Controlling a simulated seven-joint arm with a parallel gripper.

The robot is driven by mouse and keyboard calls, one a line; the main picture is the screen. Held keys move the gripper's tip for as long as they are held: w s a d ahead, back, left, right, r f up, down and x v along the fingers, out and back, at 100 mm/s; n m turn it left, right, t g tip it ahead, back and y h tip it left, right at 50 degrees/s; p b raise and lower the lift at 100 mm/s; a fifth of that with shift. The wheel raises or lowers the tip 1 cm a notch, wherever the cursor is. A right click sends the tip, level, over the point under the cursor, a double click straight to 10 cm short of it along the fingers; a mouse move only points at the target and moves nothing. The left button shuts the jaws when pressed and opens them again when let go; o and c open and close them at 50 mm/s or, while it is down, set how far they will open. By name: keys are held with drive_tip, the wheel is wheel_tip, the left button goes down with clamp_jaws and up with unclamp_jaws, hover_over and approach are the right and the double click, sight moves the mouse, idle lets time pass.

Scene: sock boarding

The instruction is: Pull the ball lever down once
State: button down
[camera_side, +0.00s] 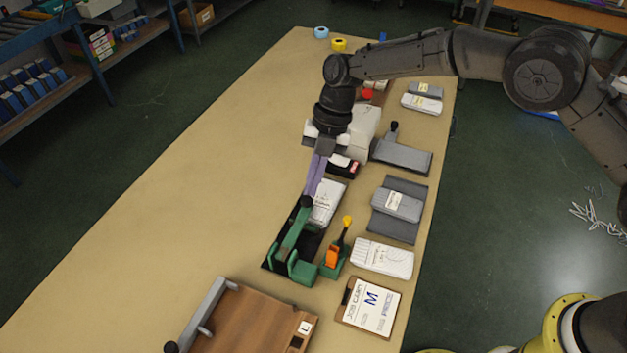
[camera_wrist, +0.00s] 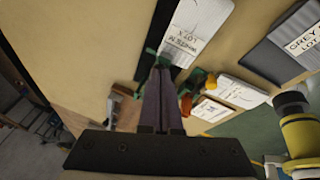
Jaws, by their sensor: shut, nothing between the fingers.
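A green hand press (camera_side: 293,245) stands on a black base on the table. Its green lever arm slopes up to a black ball (camera_side: 306,202) at its far end. My gripper (camera_side: 311,191) is shut and empty, with its long purple fingers pointing down. In the side view the fingertips are right at the ball, seemingly just above it; I cannot tell whether they touch. In the wrist view my fingertips (camera_wrist: 161,70) reach green parts of the press (camera_wrist: 150,58), and the ball is hidden there.
Beside the press is an orange piece with a yellow-tipped lever (camera_side: 347,221). A white labelled pack (camera_side: 326,203) lies behind it. A job card (camera_side: 369,304) and wooden board (camera_side: 245,325) are nearer. Packs and a grey stand (camera_side: 402,154) line the right. The table's left is clear.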

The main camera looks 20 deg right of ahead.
drive_tip(key=shift+s+d+f+h, duration=0.1)
drive_tip(key=shift+s+f, duration=0.05)
drive_tip(key=shift+f, duration=0.45)
drive_tip(key=shift+s+d+f+h, duration=0.1)
drive_tip(key=shift+s+d+f, duration=0.1)
drive_tip(key=shift+f, duration=0.4)
drive_tip(key=shift+s+d+f+h, duration=0.1)
drive_tip(key=shift+s+f, duration=0.05)
drive_tip(key=shift+f, duration=0.45)
drive_tip(key=r, duration=0.2)
drive_tip(key=s+a+r, duration=0.1)
drive_tip(key=r, duration=0.2)
drive_tip(key=shift+s+a+r, duration=0.15)
drive_tip(key=shift+s+r, duration=0.1)
drive_tip(key=shift+r, duration=0.05)
drive_tip(key=w+d+r, duration=0.4)
drive_tip(key=d+r, duration=0.1)
drive_tip(key=r, duration=0.3)
drive_tip(key=shift+w+d+r, duration=0.15)
drive_tip(key=shift+w+d, duration=0.1)
drive_tip(key=shift+w, duration=0.1)
